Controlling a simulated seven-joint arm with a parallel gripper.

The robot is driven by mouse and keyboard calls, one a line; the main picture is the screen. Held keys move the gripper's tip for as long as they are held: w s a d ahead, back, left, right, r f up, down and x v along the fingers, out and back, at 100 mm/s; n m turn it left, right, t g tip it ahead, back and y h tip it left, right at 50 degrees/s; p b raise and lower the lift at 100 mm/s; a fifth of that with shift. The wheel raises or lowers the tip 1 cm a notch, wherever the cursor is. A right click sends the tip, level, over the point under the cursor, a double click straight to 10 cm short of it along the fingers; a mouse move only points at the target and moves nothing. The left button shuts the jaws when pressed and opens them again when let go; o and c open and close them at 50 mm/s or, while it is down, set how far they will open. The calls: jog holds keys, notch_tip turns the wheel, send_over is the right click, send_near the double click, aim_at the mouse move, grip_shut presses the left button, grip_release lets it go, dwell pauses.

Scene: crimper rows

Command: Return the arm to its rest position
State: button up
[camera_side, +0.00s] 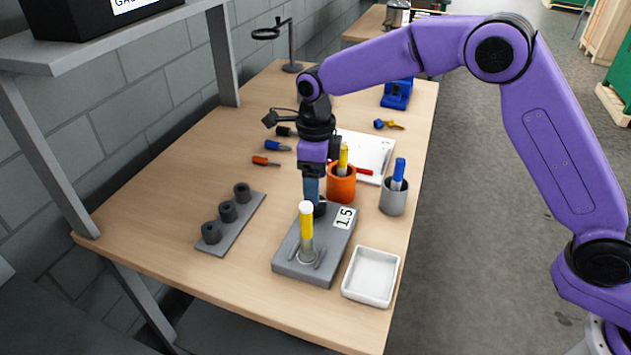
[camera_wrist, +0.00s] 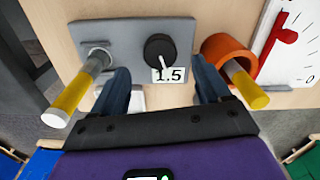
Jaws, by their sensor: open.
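My gripper (camera_side: 316,207) points down over the back part of a grey plate (camera_side: 288,264) labelled 1.5. In the wrist view its two blue fingers stand apart, and the gripper (camera_wrist: 160,72) is empty. A black knob (camera_wrist: 158,47) on the plate shows between and beyond the fingertips; I cannot tell whether they touch it. A yellow tube with a white end (camera_side: 306,224) stands in a holder at the plate's front, left of the fingers in the wrist view (camera_wrist: 70,98). My arm is bent and reaches out over the table.
Close by are an orange cup (camera_side: 341,190) with a yellow tube, a grey cup (camera_side: 393,202) with a blue one, and a white tray (camera_side: 372,258). A grey rack (camera_side: 217,240) with black cylinders lies left. Screwdrivers (camera_side: 277,146) and a stand (camera_side: 290,50) are farther back.

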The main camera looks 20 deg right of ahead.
dwell(0.4)
jog(key=s+d+r+n, duration=0.3)
jog(key=s+d+n, duration=0.1)
jog(key=s+n, duration=0.45)
jog(key=s+d+r+n, duration=0.45)
jog(key=s+n, duration=0.25)
jog(key=n, duration=0.3)
jog(key=s+d+f+n, duration=0.1)
jog(key=s+d+n, duration=1.5)
jog(key=s+n, duration=0.3)
jog(key=shift+f, duration=0.4)
